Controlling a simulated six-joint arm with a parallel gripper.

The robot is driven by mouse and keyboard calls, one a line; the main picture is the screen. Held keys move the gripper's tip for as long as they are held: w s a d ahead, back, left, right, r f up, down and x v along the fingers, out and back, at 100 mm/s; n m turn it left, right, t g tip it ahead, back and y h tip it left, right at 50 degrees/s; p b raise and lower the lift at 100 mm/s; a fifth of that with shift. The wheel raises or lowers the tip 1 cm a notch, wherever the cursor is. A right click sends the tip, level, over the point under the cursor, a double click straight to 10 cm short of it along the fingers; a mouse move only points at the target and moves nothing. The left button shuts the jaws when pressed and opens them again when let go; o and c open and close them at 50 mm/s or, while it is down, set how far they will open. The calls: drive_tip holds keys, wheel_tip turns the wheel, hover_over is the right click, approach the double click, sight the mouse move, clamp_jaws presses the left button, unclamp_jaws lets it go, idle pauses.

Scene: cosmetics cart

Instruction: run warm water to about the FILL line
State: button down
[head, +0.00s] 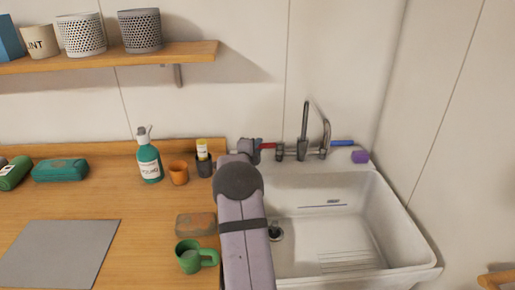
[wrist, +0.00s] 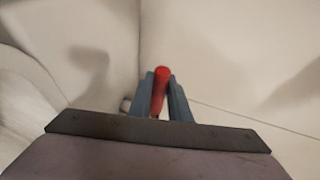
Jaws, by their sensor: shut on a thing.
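The white sink (head: 408,225) is at the right in the head view. A short blue line (head: 322,205) with small, unreadable lettering above it is on its inner back wall. The tap (head: 303,135) stands at the sink's back edge, with a red handle (head: 268,146) on the left and a blue handle (head: 342,143) on the right. My gripper (head: 256,148) is at the left end of the red handle. In the wrist view my gripper (wrist: 161,92) is shut on the red handle (wrist: 162,76), between both fingers. I see no clear stream or water surface.
A dark round drain (head: 275,231) is in the sink floor, partly beside my arm. A purple block (head: 360,157) sits on the back right rim. On the counter left of my arm are a green mug (head: 193,257), an orange cup (head: 178,173) and a teal pump bottle (head: 149,160).

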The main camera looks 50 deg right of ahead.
drive_tip(key=shift+s+a+n+t+y+b, duration=0.2)
drive_tip(key=shift+n+t+b, duration=0.25)
drive_tip(key=shift+b, duration=1.1)
drive_tip(key=shift+s+a+n+t+y+b, duration=0.1)
drive_tip(key=shift+n+t+y+b, duration=0.15)
drive_tip(key=shift+t+b, duration=0.85)
drive_tip(key=b, duration=0.4)
drive_tip(key=shift+s+a+n+y, duration=0.15)
drive_tip(key=shift+n+y, duration=0.1)
drive_tip(key=shift+n, duration=0.15)
drive_tip(key=b, duration=0.3)
drive_tip(key=shift+s+a+r+n+t, duration=0.1)
drive_tip(key=shift+s+a+n+t, duration=0.05)
drive_tip(key=shift+s+n+t, duration=0.15)
drive_tip(key=shift+y, duration=0.3)
drive_tip(key=c, duration=1.7)
unclamp_jaws()
drive_tip(key=shift+s+a, duration=0.1)
drive_tip(key=shift+o, duration=0.2)
drive_tip(key=shift+b+v, duration=0.9)
drive_tip(key=shift+v, duration=2.65)
drive_tip(key=shift+c, duration=0.3)
